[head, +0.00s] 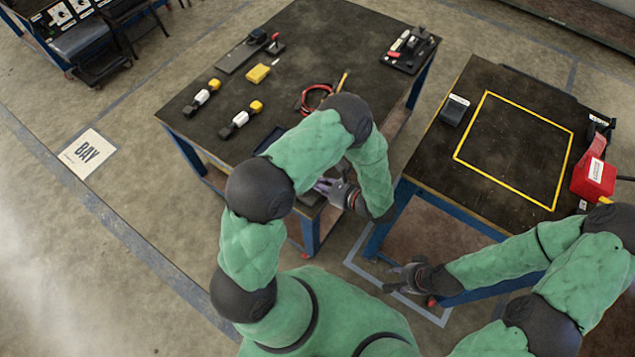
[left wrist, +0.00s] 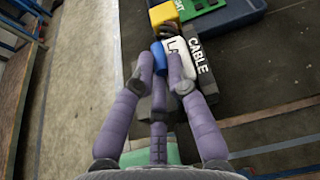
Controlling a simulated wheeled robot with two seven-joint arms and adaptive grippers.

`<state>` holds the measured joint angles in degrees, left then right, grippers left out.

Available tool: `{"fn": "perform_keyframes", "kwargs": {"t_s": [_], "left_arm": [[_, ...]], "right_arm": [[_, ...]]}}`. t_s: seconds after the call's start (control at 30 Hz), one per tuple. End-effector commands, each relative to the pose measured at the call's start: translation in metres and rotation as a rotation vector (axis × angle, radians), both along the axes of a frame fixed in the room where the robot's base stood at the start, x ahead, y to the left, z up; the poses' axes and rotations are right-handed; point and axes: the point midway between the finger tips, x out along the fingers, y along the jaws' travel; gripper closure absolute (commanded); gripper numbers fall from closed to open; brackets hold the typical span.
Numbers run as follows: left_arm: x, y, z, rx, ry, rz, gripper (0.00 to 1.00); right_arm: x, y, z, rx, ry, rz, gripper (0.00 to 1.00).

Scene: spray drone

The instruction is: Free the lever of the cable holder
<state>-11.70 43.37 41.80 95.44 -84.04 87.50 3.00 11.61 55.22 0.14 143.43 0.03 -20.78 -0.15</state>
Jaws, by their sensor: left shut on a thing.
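In the left wrist view, the cable holder (left wrist: 203,72) is a dark block with "CABLE" in white letters. Beside it is a white part (left wrist: 177,50) with lettering partly hidden by my fingers. A small blue piece (left wrist: 158,55), which looks like the lever, sits between my left fingertips. My left gripper (left wrist: 163,66) is shut on it, with purple fingers on either side. In the head view, my left gripper (head: 331,188) is at the front edge of the dark table, and my arm hides the holder. My right gripper (head: 400,279) is spread and empty, low between the tables.
The dark table (head: 310,50) carries two black-white-yellow pieces, a yellow block (head: 257,73), a red cable loop (head: 315,97) and a black tray of parts (head: 410,48). The right table (head: 515,135) has a yellow outlined square, mostly clear, and a red box (head: 594,178).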

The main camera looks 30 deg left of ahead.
Motion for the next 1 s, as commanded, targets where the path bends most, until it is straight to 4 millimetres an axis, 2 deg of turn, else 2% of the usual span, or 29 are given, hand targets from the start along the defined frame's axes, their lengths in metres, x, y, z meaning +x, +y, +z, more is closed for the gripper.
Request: {"fn": "perform_keyframes", "kwargs": {"t_s": [0.27, 0.47, 1.0], "left_arm": [[-0.002, 0.0, 0.002, -0.006, -0.065, -0.002, 1.0], [-0.009, 0.0, 0.007, -0.016, -0.195, -0.003, 1.0], [-0.037, 0.002, 0.015, -0.053, -0.672, -0.004, 1.0]], "right_arm": [[0.0, 0.0, -0.003, 0.0, 0.0, 0.0, 0.6], [0.0, 0.0, -0.01, 0.0, 0.0, 0.0, 0.6], [0.0, 0.0, -0.052, 0.0, 0.0, 0.0, 0.6]]}}
